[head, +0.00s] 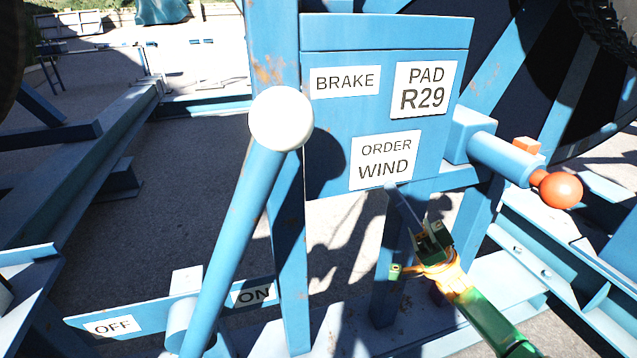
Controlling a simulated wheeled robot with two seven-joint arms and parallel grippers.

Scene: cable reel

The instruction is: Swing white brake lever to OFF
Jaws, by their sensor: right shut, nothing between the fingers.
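The brake lever is a thick blue shaft (232,235) topped by a white ball knob (281,118). It leans to the right from its low pivot, and the shaft passes just left of the ON label (253,294). The OFF label (113,326) is on the same blue plate, further left. My right gripper (432,238) is shut and empty, right of the lever and below the sign panel, well apart from the knob. My left gripper is not in view.
A blue panel (330,120) behind the knob carries signs reading BRAKE, PAD R29 and ORDER WIND. A red-orange ball handle (560,190) sticks out at the right. A blue upright post (290,250) stands close behind the lever. Paved ground (190,180) lies open to the left.

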